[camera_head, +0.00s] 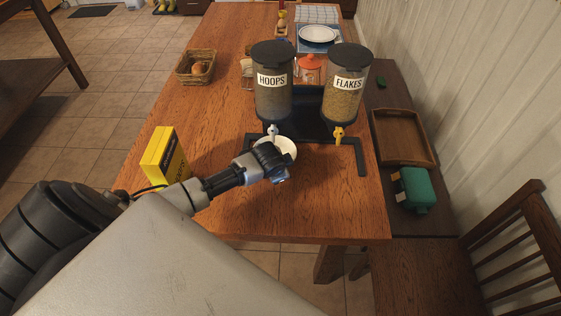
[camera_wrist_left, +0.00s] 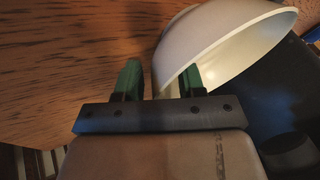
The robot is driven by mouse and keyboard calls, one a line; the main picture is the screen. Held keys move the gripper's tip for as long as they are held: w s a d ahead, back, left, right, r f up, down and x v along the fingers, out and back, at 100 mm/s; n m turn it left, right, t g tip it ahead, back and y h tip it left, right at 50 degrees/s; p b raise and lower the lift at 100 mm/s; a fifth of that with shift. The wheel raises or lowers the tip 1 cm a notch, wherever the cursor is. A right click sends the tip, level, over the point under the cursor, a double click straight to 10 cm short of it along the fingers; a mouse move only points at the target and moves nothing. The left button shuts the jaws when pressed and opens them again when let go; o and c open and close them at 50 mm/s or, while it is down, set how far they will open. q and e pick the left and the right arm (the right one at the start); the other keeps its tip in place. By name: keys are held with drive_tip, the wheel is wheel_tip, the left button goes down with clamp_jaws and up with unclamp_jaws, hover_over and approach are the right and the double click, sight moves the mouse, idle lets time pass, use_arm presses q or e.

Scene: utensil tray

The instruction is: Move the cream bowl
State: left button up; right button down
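The cream bowl (camera_head: 288,146) stands on the wooden table under the spout of the HOOPS dispenser (camera_head: 272,82). My left gripper (camera_head: 280,169) is at the bowl's near side and hides part of it. In the left wrist view the bowl (camera_wrist_left: 215,38) looks tilted. The two green fingertips of the left gripper (camera_wrist_left: 160,82) are apart. The bowl's edge shows between them, with the right finger overlapping the bowl and a gap beside the left finger. I cannot tell whether either finger touches it. My right gripper is not in view.
The FLAKES dispenser (camera_head: 346,85) stands to the right on the same dark stand (camera_head: 361,160). A yellow box (camera_head: 164,156) is at the left table edge, a basket (camera_head: 188,76) farther back. A wooden tray (camera_head: 403,161) and green container (camera_head: 418,188) lie right. The front table area is clear.

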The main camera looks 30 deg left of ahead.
use_arm(q)
drive_tip(key=v, duration=1)
drive_tip(key=shift+s+r+p, duration=0.25)
drive_tip(key=shift+r+p, duration=0.05)
drive_tip(key=shift+r, duration=0.05)
